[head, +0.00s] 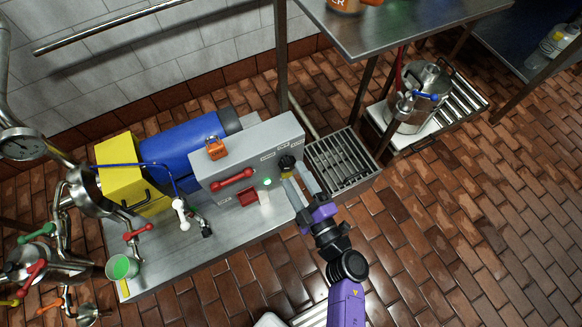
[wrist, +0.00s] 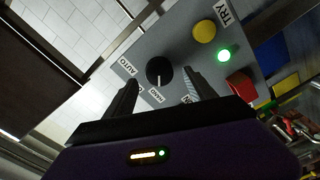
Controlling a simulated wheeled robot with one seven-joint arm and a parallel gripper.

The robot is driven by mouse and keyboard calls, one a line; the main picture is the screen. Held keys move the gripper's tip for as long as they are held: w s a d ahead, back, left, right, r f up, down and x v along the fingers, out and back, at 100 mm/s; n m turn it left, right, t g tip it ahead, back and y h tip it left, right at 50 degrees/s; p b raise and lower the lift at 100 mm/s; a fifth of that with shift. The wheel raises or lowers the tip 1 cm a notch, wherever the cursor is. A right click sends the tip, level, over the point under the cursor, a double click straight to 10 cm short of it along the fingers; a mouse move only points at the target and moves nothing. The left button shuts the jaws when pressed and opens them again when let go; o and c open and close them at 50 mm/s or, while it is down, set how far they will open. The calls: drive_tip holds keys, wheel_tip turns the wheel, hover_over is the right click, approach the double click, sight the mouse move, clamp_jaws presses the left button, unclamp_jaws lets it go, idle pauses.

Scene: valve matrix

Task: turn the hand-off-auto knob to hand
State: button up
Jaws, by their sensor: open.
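The black hand-off-auto knob (head: 287,162) sits on the upper right of the grey control panel (head: 262,146). In the wrist view the knob (wrist: 160,70) has a white pointer line directed down, roughly at the HAND label (wrist: 155,96). The AUTO label (wrist: 128,67) is to its left; another label between them is mostly hidden by the left finger. My gripper (head: 294,177) is open in front of the knob. In the wrist view my gripper (wrist: 162,77) has one finger on each side of the knob, with visible gaps; contact cannot be seen.
A yellow button (wrist: 204,31), a lit green lamp (wrist: 224,56) and a red switch (wrist: 240,84) are beside the knob. A floor grate (head: 342,160) lies right of the panel.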

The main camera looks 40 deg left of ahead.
drive_tip(key=v, duration=0.4)
drive_tip(key=shift+d+p, duration=0.2)
drive_tip(key=shift+p, duration=0.15)
drive_tip(key=w+d+r+m+t, duration=0.2)
drive_tip(key=w+r+m+t, duration=0.1)
drive_tip(key=w+r, duration=0.15)
drive_tip(key=s+d+r+m+t+h, duration=0.2)
drive_tip(key=d+r+m+t+h, duration=0.35)
drive_tip(key=d+m, duration=0.4)
drive_tip(key=s+d+r+m+h, duration=0.5)
drive_tip(key=s+d+m+h, duration=0.15)
drive_tip(key=s+d, duration=0.5)
drive_tip(key=s+d+r+m+h, duration=0.5)
drive_tip(key=s+d+m, duration=0.2)
drive_tip(key=s+d, duration=0.4)
wheel_tip(320, 180, up, 15)
drive_tip(key=d+p, duration=0.1)
drive_tip(key=p, duration=1.3)
drive_tip(key=shift+w+d+f+g+p, duration=0.2)
drive_tip(key=shift+w+f+g+p, duration=0.05)
drive_tip(key=shift+w+g+p, duration=0.1)
